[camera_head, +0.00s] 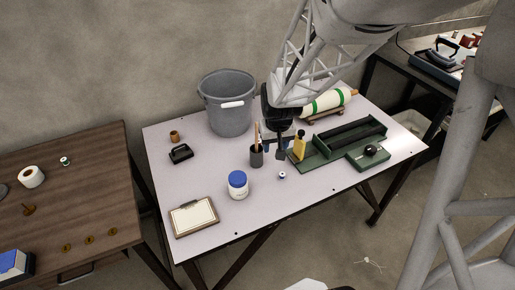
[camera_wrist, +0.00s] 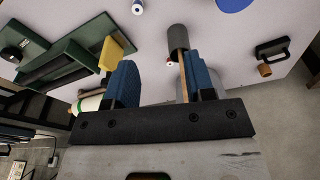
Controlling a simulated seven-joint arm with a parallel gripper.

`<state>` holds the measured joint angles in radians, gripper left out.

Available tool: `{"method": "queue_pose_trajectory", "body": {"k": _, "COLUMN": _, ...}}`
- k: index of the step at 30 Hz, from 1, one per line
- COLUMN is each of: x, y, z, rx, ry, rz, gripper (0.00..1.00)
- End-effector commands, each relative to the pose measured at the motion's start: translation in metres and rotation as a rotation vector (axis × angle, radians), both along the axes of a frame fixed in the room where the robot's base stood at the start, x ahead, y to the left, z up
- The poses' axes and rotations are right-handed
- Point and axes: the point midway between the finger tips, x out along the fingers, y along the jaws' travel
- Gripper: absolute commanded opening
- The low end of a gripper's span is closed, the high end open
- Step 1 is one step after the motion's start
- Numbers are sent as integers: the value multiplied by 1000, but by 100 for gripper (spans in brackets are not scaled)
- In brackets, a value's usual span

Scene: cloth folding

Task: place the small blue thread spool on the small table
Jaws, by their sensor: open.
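A small white spool with a blue middle (camera_head: 282,175) stands on the pale work table (camera_head: 215,215), right of a blue-lidded jar. It also shows at the top edge of the wrist view (camera_wrist: 138,8), beyond my fingertips. My gripper (camera_head: 281,153) is above the table, behind the spool and apart from it. In the wrist view my gripper (camera_wrist: 165,78) has its two blue fingers wide apart. No held object shows between them. A brown wooden table (camera_head: 90,190) stands at the left; which table is the small one I cannot tell.
A dark pencil cup (camera_head: 256,157) stands close left of my gripper; its sticks reach near one finger in the wrist view. The jar (camera_head: 237,185), clipboard (camera_head: 194,216) and grey bucket (camera_head: 226,105) are left.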

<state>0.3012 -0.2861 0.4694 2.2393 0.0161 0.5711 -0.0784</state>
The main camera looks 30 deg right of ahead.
Motion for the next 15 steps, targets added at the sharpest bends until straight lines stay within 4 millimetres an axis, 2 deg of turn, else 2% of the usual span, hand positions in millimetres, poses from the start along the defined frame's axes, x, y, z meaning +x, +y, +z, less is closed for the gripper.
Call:
{"method": "queue_pose_trajectory", "body": {"k": 1, "x": -6, "y": 13, "z": 19, "rx": -3, "ry": -11, "rz": 18, "gripper": 49}}
{"method": "queue_pose_trajectory", "body": {"k": 6, "x": -34, "y": 50, "z": 69, "rx": -7, "ry": -28, "rz": 66, "gripper": 49}}
{"method": "queue_pose_trajectory", "body": {"k": 15, "x": -101, "y": 105, "z": 140, "rx": -13, "ry": -60, "rz": 149, "gripper": 49}}
